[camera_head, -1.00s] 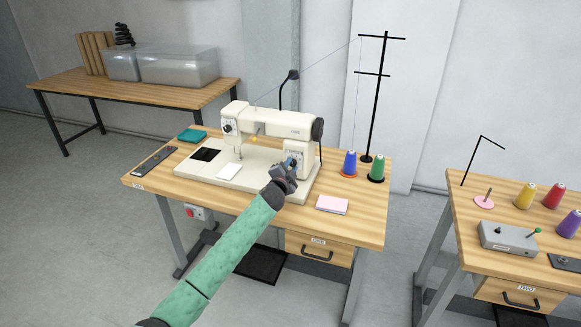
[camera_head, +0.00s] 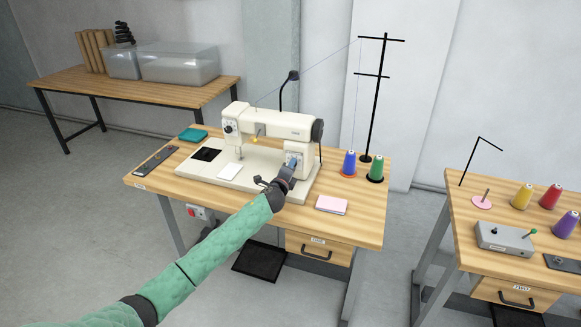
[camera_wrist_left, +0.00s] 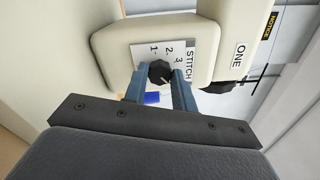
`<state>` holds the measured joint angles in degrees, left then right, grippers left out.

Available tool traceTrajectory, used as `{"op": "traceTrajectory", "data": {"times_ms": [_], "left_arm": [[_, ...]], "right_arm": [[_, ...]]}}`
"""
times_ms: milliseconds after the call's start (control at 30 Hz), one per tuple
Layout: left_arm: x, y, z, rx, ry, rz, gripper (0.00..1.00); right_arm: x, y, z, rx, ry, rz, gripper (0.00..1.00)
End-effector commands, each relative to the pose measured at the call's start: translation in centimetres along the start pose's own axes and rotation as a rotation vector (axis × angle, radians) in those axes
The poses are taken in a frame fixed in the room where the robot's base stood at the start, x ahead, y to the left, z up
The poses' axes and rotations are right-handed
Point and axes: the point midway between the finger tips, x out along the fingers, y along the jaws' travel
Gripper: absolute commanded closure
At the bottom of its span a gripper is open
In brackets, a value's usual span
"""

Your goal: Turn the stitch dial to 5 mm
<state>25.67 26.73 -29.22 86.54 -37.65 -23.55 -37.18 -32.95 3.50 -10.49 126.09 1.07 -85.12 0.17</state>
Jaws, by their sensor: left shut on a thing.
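The cream sewing machine (camera_head: 272,126) stands on the wooden table. In the left wrist view the black stitch dial (camera_wrist_left: 160,72) sits on the machine's pillar, beside a white STITCH label (camera_wrist_left: 172,50) on which 1, 2 and 3 show; any higher numbers are hidden. A pale pointer mark shows on the dial. My left gripper (camera_wrist_left: 161,80) has its two blue fingers on either side of the dial and is shut on it. In the head view my left gripper (camera_head: 289,168) covers the dial. My right gripper is not in view.
A blue thread cone (camera_head: 349,163) and a green one (camera_head: 376,168) stand right of the machine, by a black thread stand (camera_head: 378,100). A pink pad (camera_head: 332,205) lies near the front edge. A second table (camera_head: 470,235) stands at the right.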

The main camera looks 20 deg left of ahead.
Motion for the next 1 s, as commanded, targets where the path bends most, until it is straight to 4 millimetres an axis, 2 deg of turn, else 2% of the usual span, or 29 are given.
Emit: {"op": "traceTrajectory", "data": {"times_ms": [400, 833, 867, 967, 1000], "left_arm": [[-0.1, 0.1, -0.2, 0.134, 0.003, 0.001, 0.96], [-0.1, 0.2, -0.2, 0.143, 0.004, 0.002, 0.96], [-0.1, 0.2, -0.2, 0.142, 0.004, 0.002, 0.72], [-0.1, 0.2, -0.2, 0.142, 0.003, 0.002, 0.52], [-0.1, 0.2, -0.2, 0.142, 0.003, 0.001, 0.52]], "right_arm": [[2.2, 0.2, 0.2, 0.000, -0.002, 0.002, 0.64], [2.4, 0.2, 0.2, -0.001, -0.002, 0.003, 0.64], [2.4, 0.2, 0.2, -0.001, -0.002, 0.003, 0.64], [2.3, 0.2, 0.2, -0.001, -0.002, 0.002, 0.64], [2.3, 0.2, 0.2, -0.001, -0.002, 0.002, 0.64]]}}
